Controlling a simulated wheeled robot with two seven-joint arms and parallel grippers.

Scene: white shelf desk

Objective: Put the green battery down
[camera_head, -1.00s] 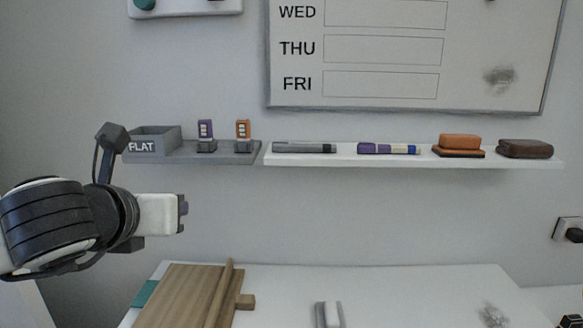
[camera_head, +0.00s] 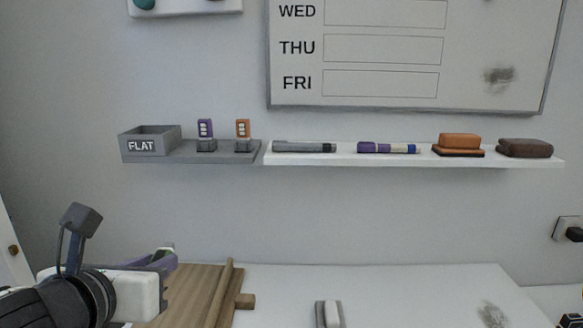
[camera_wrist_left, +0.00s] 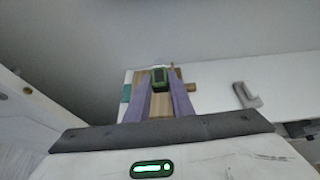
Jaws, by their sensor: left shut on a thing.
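My left gripper (camera_head: 166,259) is at the lower left of the head view, above the left end of the desk. Its purple fingers are shut on the green battery (camera_wrist_left: 159,76), which shows as a dark block with green edges between the fingertips in the left wrist view (camera_wrist_left: 159,90). In the head view only a small green-and-pale part of the battery shows between the fingers. The battery is held in front of the wooden board; its height above the desk is hard to tell. My right gripper is not in view.
A white shelf (camera_head: 350,161) holds markers and erasers. The wooden board (camera_head: 195,290) lies on the white desk (camera_head: 420,290), clear at mid-right.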

